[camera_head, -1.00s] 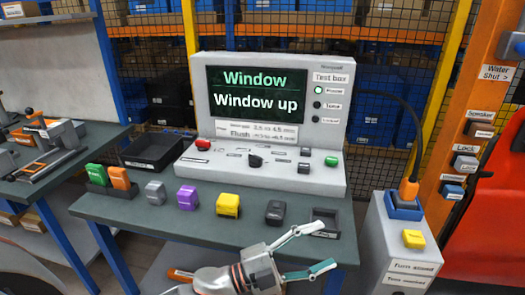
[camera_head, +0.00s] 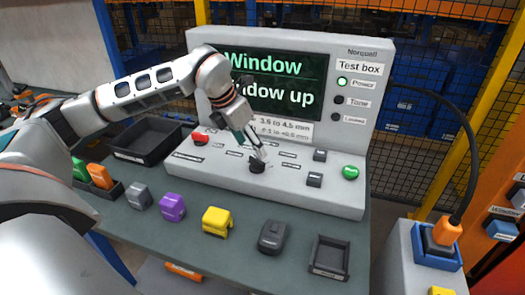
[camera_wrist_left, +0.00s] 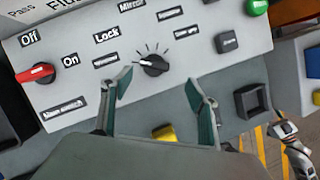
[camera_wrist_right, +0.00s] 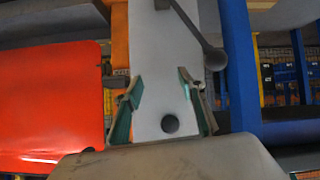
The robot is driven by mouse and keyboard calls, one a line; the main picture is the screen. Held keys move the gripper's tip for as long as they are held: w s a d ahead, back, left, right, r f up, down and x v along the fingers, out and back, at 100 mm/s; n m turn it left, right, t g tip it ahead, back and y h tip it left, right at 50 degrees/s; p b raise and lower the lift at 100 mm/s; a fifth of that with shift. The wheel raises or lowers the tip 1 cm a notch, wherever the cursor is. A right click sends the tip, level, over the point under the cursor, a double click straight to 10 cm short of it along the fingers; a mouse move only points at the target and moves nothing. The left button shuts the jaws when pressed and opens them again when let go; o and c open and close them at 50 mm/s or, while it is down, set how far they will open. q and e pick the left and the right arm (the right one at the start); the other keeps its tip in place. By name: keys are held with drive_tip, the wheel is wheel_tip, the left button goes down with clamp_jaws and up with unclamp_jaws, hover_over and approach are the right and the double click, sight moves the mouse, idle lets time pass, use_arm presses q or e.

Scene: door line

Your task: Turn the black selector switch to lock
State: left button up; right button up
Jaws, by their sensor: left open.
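The black selector switch (camera_head: 257,165) is a round knob on the sloped panel of the grey test box (camera_head: 340,195). In the left wrist view the knob (camera_wrist_left: 153,65) has tick marks around it, and a Lock label (camera_wrist_left: 106,37) lies to its left. My right gripper (camera_wrist_right: 158,88) is open and empty, away from the panel.
A red switch (camera_head: 200,138), a green button (camera_head: 350,172) and small black buttons share the panel. The screen (camera_head: 285,85) reads "Window up". Coloured blocks, such as the yellow one (camera_head: 217,221), and a black tray (camera_head: 330,257) line the bench front. A cable hangs at right.

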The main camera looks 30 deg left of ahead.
sight(257, 159)
use_arm(q)
drive_tip(key=x, duration=0.5)
drive_tip(key=a+x, duration=0.1)
drive_tip(key=x, duration=0.1)
drive_tip(key=shift+w+f, duration=0.1)
drive_tip(key=shift+w, duration=0.2)
drive_tip(key=c, duration=1.1)
